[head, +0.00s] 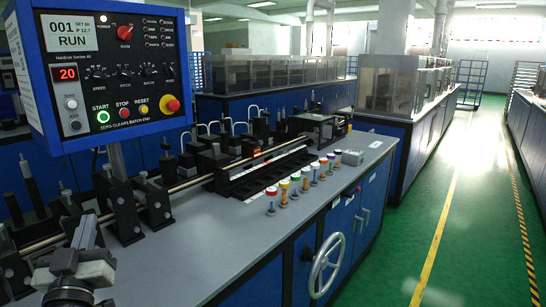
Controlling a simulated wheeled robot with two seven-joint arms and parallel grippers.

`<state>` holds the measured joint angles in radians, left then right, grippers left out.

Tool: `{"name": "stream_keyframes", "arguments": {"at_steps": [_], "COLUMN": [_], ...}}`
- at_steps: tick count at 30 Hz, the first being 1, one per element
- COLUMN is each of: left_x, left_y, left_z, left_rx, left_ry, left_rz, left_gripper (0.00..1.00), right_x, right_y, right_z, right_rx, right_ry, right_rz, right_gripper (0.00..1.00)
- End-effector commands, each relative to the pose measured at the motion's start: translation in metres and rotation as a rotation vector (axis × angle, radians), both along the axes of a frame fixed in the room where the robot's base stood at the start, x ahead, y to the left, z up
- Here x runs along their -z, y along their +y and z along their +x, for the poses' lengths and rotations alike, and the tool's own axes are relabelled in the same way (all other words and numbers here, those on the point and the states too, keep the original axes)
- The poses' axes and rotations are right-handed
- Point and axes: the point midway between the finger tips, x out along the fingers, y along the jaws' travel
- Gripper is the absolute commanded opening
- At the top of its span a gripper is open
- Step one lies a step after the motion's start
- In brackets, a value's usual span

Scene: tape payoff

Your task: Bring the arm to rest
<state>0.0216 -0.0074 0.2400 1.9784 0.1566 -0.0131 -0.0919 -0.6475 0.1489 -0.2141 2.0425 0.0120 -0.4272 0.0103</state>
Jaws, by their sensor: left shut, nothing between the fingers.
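My left gripper (86,232) shows at the lower left, coming up from the bottom edge. Its fingers are shut with nothing seen between them. It is in front of the grey bench (190,262), near the left end of the long machine rail (190,182). I cannot tell how far above the bench it is. My right gripper is not in view. The blue control panel (112,78) stands above and beyond the left gripper, its screen reading RUN and its red display reading 20.
Several coloured-cap bobbins (295,186) stand in a row on the bench, by a small grey box (352,157). A handwheel (327,265) juts from the bench's blue front. Black clamp blocks (152,203) line the rail. The green floor (400,235) at right is clear.

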Motion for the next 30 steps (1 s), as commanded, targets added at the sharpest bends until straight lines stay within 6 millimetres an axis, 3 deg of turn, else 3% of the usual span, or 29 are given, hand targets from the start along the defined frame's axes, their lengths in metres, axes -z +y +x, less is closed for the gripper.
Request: {"name": "stream_keyframes", "arguments": {"at_steps": [5,8,12,15,18,22,30], "left_x": [0.085,0.148,0.23,0.274,0.304,0.324,0.33], "left_y": [-0.044,-0.077,-0.12,-0.146,-0.164,-0.178,-0.182], "left_z": [-0.013,-0.036,-0.089,-0.132,-0.17,-0.2,-0.21], "left_rx": [0.11,0.192,0.301,0.368,0.418,0.455,0.466], "left_ry": [0.248,0.433,0.689,0.843,0.96,1.048,1.076], "left_rz": [0.028,0.041,0.052,0.054,0.055,0.053,0.053], "left_gripper": [0.0,0.0,0.0,0.0,0.0,0.0,0.0], "right_x": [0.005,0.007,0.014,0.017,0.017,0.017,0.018], "right_y": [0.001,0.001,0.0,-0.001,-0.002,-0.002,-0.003], "right_z": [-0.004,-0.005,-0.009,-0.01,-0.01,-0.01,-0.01], "right_rx": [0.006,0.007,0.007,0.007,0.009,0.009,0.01], "right_ry": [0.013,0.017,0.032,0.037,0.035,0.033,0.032], "right_rz": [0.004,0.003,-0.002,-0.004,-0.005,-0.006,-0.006], "right_gripper": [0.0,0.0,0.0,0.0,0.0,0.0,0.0]}}
